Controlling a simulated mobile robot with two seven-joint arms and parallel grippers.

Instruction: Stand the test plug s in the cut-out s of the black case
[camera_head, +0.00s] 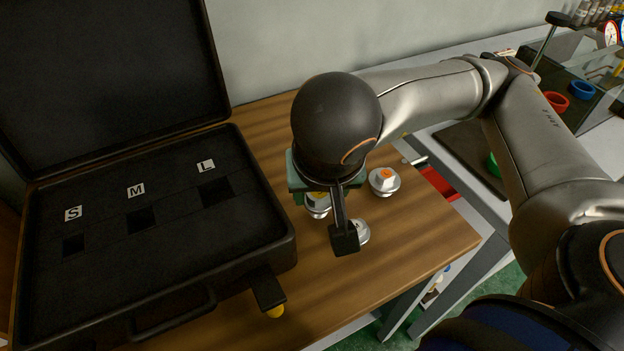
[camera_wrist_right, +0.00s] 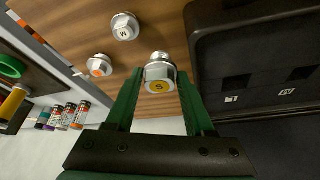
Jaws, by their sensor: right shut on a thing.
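The black case (camera_head: 262,240) lies open at the left, its lid up. Its square cut-outs are labelled S (camera_head: 73,245), M (camera_head: 141,219) and L (camera_head: 215,191); all three look empty. My right gripper (camera_wrist_right: 160,78) has green fingers shut on a metal plug with a yellow cap (camera_wrist_right: 160,86), apparently the test plug s; the mark on its cap is hard to read. In the head view this plug (camera_head: 317,207) is partly hidden under my wrist, over the wood right of the case. Whether it touches the table is unclear. My left gripper is not in view.
An orange-capped plug (camera_head: 384,181) and a white-capped plug (camera_wrist_right: 125,27) stand on the wooden table (camera_head: 425,240) right of the held one. A black piece with a yellow end (camera_head: 268,288) juts from the case's front. The raised lid (camera_head: 110,80) bounds the back left.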

